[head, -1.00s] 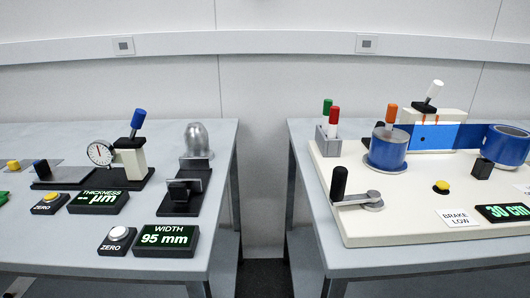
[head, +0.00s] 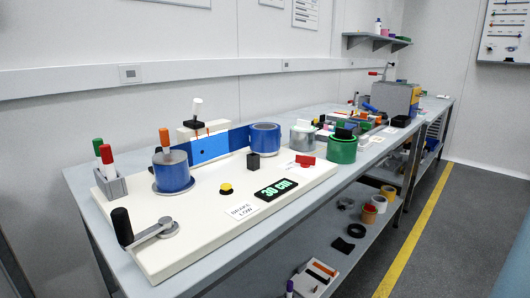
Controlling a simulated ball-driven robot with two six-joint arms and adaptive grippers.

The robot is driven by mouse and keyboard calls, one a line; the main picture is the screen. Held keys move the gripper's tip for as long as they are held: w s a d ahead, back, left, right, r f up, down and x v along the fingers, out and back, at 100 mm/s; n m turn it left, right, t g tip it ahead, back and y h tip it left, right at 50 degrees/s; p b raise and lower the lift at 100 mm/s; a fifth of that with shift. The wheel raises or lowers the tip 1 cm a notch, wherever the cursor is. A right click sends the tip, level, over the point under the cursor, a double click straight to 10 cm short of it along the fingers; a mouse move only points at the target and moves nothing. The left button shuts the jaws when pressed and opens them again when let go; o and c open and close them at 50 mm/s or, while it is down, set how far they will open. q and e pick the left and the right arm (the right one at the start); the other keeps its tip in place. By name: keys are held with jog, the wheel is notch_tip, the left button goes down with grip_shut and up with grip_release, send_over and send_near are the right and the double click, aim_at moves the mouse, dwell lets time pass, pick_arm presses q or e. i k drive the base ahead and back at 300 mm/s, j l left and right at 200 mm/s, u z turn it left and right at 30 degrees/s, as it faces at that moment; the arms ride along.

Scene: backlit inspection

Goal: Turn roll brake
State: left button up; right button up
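A cream board (head: 220,228) on the near table carries a blue roll (head: 172,172) with an orange-topped handle (head: 165,138) standing above it. A blue strip runs from it to a second blue roll (head: 265,138). A grey crank (head: 160,231) with a black upright handle (head: 121,226) sits at the board's front left corner. A white label (head: 242,212) reads BRAKE LOW, beside a display (head: 276,189) reading 30 cm. A red piece (head: 305,161) lies at the board's right end. I cannot tell which part is the roll brake. Neither gripper is in view.
A grey holder (head: 110,185) with green and red pens stands at the board's left. A yellow button (head: 226,188) is on the board. A green roll (head: 342,148) stands farther right. A lower shelf (head: 340,240) holds several rolls. The floor (head: 450,230) at right is clear.

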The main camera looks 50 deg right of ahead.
aim_at(306, 161)
jog(key=z, duration=1.95)
